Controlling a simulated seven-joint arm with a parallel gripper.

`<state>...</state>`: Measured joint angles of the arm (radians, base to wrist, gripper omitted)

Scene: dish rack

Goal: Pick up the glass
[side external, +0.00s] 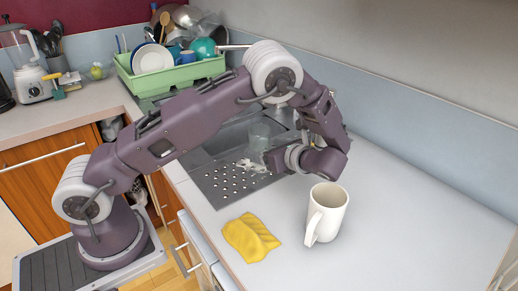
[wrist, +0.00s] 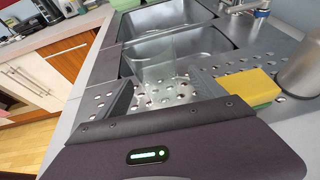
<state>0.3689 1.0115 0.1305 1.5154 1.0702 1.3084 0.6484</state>
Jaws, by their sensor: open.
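The glass (side external: 259,134) is clear and stands on the sink's metal drainboard, close beyond my gripper (side external: 270,160) in the side view. In the wrist view the glass (wrist: 160,62) is upright and faint, ahead of my gripper (wrist: 165,92) and roughly in line with the gap between its two fingers. The fingers are spread apart with nothing held. Whether either finger touches the glass is hard to tell; its lower part blends into the perforated metal.
A white mug (side external: 326,214) and a yellow cloth (side external: 250,238) sit on the counter in front of the drainboard. A green dish rack (side external: 170,78) full of dishes stands at the back. The sink basin (wrist: 195,42) lies beyond the glass. The counter at right is clear.

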